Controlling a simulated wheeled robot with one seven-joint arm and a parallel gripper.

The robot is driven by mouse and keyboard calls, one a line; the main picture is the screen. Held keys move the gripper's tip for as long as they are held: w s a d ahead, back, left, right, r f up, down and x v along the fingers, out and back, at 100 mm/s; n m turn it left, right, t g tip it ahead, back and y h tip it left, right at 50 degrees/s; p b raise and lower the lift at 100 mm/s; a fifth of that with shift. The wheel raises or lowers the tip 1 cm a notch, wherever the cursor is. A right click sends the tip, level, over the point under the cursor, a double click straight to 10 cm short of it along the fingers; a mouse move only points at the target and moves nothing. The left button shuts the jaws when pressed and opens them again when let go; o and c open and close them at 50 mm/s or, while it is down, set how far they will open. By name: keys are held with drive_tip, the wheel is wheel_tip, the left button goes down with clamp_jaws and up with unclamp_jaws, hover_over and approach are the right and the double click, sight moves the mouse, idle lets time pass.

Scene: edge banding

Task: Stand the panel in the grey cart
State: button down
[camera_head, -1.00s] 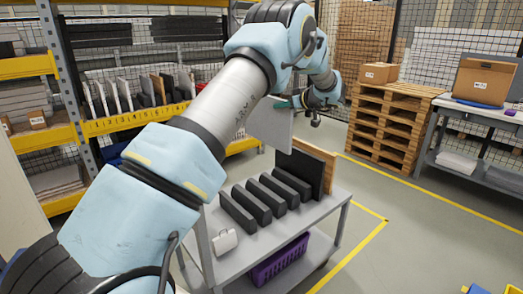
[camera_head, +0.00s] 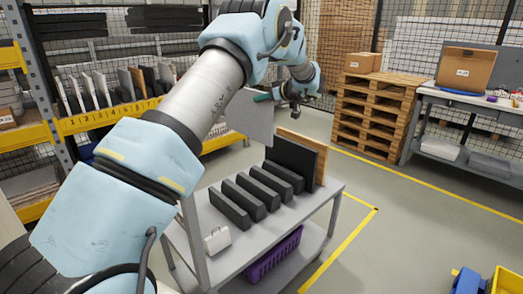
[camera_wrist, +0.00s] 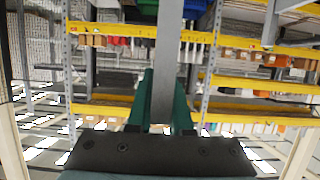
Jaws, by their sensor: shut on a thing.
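The panel (camera_head: 250,118) is a pale grey flat board. My gripper (camera_head: 276,97) is shut on its upper edge, and the panel hangs upright beyond the cart's back edge in the head view. In the wrist view the panel (camera_wrist: 167,62) shows edge-on between the green fingers (camera_wrist: 166,105). The grey cart (camera_head: 318,205) stands below and in front, its top carrying several black divider blocks (camera_head: 257,198) with gaps between them. A black board (camera_head: 290,166) and a wooden board (camera_head: 318,160) stand upright at the cart's right end. The panel's lower edge is above the cart top.
A small white object (camera_head: 217,240) lies on the cart's near left corner, and a purple crate (camera_head: 275,252) sits on its lower shelf. Yellow-beamed racks (camera_head: 85,122) stand behind. Pallets (camera_head: 370,115) and a workbench (camera_head: 455,125) are at right.

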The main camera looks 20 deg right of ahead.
wheel_tip(320, 180, down, 33)
drive_tip(key=b, duration=2)
drive_tip(key=shift+b, duration=0.35)
drive_tip(key=c, duration=0.7)
unclamp_jaws()
drive_tip(key=shift+f, duration=0.1)
drive_tip(key=shift+c, duration=0.2)
drive_tip(key=shift+f, duration=0.1)
drive_tip(key=shift+s, duration=0.1)
